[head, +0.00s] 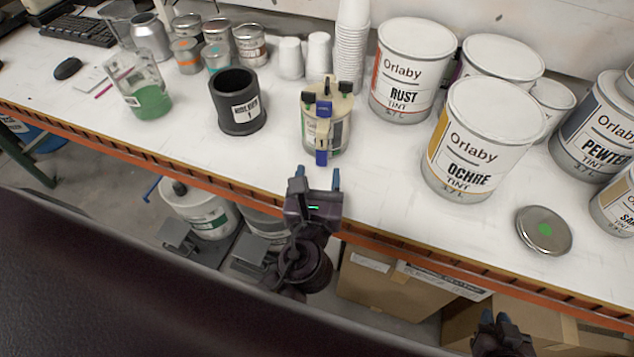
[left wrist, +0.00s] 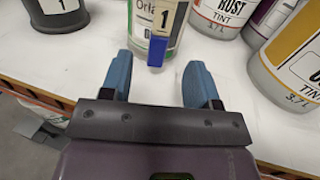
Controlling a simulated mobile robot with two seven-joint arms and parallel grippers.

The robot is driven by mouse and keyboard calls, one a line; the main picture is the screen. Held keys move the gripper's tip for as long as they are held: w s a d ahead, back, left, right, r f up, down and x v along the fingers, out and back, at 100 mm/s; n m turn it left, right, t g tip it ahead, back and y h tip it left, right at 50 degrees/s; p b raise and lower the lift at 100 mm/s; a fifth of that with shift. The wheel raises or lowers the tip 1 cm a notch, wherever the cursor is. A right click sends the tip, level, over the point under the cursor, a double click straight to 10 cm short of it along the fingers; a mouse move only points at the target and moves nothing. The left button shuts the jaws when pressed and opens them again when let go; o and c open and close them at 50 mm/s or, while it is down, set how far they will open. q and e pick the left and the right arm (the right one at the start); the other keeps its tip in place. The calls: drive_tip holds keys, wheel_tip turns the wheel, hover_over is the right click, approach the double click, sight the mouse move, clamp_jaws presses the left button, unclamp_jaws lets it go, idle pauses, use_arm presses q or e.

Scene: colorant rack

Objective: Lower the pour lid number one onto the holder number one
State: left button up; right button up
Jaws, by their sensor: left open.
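The pour lid (head: 338,98), cream with dark clips, sits on a small Orlaby can (head: 342,135). A label reading 1 and a blue tab (head: 321,157) are on its front. The tab also shows in the left wrist view (left wrist: 158,49). The holder (head: 236,88) is a dark cup with a label marked 1, left of the can; its lower part shows in the left wrist view (left wrist: 55,20). My left gripper (head: 318,176) is open and empty, just in front of the tab, with its fingers either side of it. My right gripper (head: 498,320) is at the bottom edge, its opening unclear.
Large rust (head: 408,85) and ochre (head: 470,165) tins stand right of the can. A loose round lid (head: 543,230) lies near the front edge. A clear beaker with green liquid (head: 150,100) stands left of the holder. White cups (head: 350,50) stand behind.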

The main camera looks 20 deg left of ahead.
sight(321, 152)
use_arm(q)
drive_tip(key=x, duration=0.7)
drive_tip(key=shift+w+p, duration=0.3)
drive_tip(key=shift+p, duration=0.05)
drive_tip(key=shift+w+a, duration=0.2)
drive_tip(key=shift+w, duration=0.45)
use_arm(e)
drive_tip(key=shift+s+d+r, duration=0.1)
drive_tip(key=shift+s+r, duration=0.2)
drive_tip(key=shift+r, duration=0.1)
drive_tip(key=shift+w, duration=0.1)
